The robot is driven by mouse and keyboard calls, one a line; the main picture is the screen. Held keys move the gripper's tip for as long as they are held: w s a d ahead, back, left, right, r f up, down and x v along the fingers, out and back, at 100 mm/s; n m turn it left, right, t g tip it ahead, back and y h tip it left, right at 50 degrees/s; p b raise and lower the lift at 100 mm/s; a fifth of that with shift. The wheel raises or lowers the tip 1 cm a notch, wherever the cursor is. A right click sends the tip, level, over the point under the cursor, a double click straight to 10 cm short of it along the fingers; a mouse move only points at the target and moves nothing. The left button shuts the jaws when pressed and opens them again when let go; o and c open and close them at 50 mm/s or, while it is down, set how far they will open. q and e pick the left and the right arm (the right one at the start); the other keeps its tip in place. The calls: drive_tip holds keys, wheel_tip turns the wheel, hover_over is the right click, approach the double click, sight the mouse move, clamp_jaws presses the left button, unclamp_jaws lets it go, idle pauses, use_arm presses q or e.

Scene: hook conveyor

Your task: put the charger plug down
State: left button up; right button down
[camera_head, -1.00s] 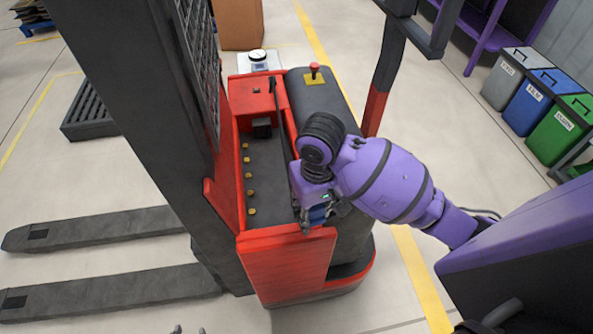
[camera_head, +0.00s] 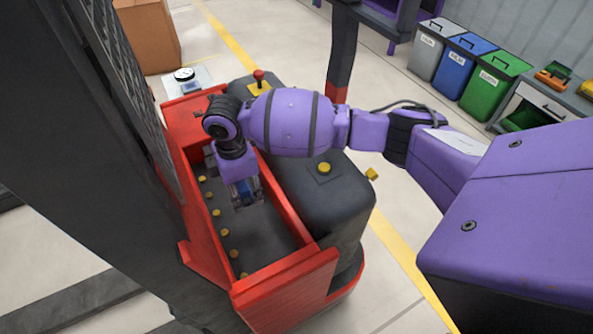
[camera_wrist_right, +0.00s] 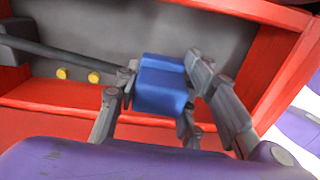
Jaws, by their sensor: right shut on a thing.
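My right gripper (camera_head: 247,203) is over the dark recessed tray (camera_head: 262,238) of the red forklift truck, pointing down. In the right wrist view its fingers (camera_wrist_right: 160,90) are closed around the blue charger plug (camera_wrist_right: 162,85). I cannot tell whether the plug touches the tray floor. A dark rod or cable (camera_wrist_right: 62,55) runs from the left towards the plug in the right wrist view. My left gripper is not seen.
Red walls (camera_head: 285,212) edge the tray, with several yellow knobs (camera_head: 222,230) along its floor. A dark cover (camera_head: 320,190) with a yellow button lies to the right. The black mast (camera_head: 70,140) stands close on the left. Bins (camera_head: 490,88) stand at the far right.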

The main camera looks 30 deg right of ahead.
drive_tip(key=shift+w+f, duration=0.15)
drive_tip(key=shift+w, duration=0.3)
approach(249, 216)
drive_tip(key=shift+n, duration=0.3)
wheel_tip(249, 216, down, 5)
drive_tip(key=shift+f+b, duration=0.1)
drive_tip(key=shift+b, duration=0.3)
drive_tip(key=shift+s, duration=0.1)
drive_tip(key=shift+a+f, duration=0.1)
drive_tip(key=shift+f, duration=0.45)
drive_tip(key=c, duration=1.1)
unclamp_jaws()
wheel_tip(249, 216, up, 13)
drive_tip(key=shift+r+p, duration=0.1)
drive_tip(key=shift+p, duration=0.45)
